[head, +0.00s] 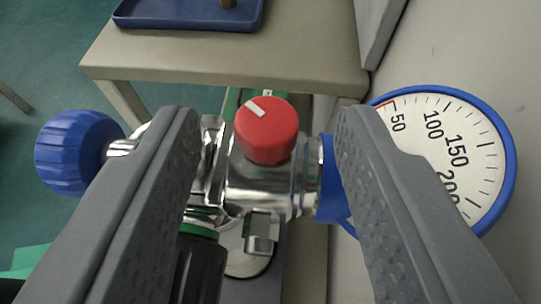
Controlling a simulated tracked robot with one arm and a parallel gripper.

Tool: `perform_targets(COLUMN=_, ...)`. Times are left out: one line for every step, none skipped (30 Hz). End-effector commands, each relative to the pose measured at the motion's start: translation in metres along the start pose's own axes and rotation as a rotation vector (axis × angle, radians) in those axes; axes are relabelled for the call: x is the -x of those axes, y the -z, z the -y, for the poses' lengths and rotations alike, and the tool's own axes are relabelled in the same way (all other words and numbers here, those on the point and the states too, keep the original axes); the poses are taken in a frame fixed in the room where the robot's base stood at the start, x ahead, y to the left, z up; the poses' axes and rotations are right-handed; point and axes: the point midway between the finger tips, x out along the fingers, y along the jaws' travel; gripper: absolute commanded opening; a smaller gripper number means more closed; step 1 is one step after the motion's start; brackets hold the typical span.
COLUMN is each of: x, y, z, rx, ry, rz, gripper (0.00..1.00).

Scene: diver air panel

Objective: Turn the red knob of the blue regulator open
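The red knob (266,130) sits upright on top of the chrome regulator body (262,185), near the middle of the head view. A white mark on its top points to the upper left. My gripper (265,125) is open, with one grey finger on each side of the knob. I see gaps between the fingers and the knob; I cannot tell their height difference exactly. The regulator's blue-rimmed gauge (465,150) is at the right, partly hidden by the right finger. A blue ribbed handwheel (75,152) is at the left.
A beige table (225,62) with a blue tray (180,14) stands behind. A grey wall (490,50) runs along the right. A dark cylinder with a green band (199,231) is below the regulator, partly hidden by the left finger. Green floor shows at left.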

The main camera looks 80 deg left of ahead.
Motion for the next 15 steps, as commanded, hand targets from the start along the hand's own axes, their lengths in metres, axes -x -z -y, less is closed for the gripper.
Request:
perform_targets(x=0.001, y=0.0, z=0.0, rx=0.0, ry=0.0, rz=0.0, gripper=0.41)
perform_targets(x=0.001, y=0.0, z=0.0, rx=0.0, ry=0.0, rz=0.0, gripper=0.41)
perform_targets(x=0.003, y=0.0, z=0.0, rx=0.0, ry=-0.001, rz=0.0, gripper=0.41)
perform_targets(x=0.005, y=-0.001, z=0.0, rx=0.0, ry=-0.001, rz=0.0, gripper=0.41)
perform_targets(x=0.008, y=-0.001, z=-0.001, rx=0.001, ry=-0.001, rz=0.0, gripper=0.41)
perform_targets(x=0.013, y=-0.001, z=-0.001, rx=0.001, ry=-0.002, rz=-0.001, gripper=0.41)
perform_targets(x=0.017, y=-0.001, z=-0.001, rx=0.001, ry=-0.004, rz=-0.001, gripper=0.41)
perform_targets(x=0.022, y=-0.002, z=-0.002, rx=0.001, ry=-0.005, rz=0.0, gripper=0.41)
perform_targets(x=0.029, y=-0.002, z=-0.001, rx=0.001, ry=-0.005, rz=0.001, gripper=0.41)
perform_targets(x=0.034, y=-0.003, z=-0.002, rx=0.001, ry=-0.005, rz=0.001, gripper=0.41)
perform_targets(x=0.041, y=-0.002, z=-0.002, rx=0.001, ry=-0.005, rz=0.0, gripper=0.41)
perform_targets(x=0.05, y=-0.002, z=-0.002, rx=0.001, ry=-0.005, rz=-0.001, gripper=0.41)
perform_targets(x=0.056, y=-0.002, z=-0.002, rx=0.002, ry=-0.004, rz=0.0, gripper=0.41)
perform_targets(x=0.062, y=-0.003, z=-0.002, rx=0.003, ry=-0.004, rz=0.0, gripper=0.41)
perform_targets(x=0.071, y=-0.002, z=-0.002, rx=0.003, ry=-0.005, rz=0.0, gripper=0.41)
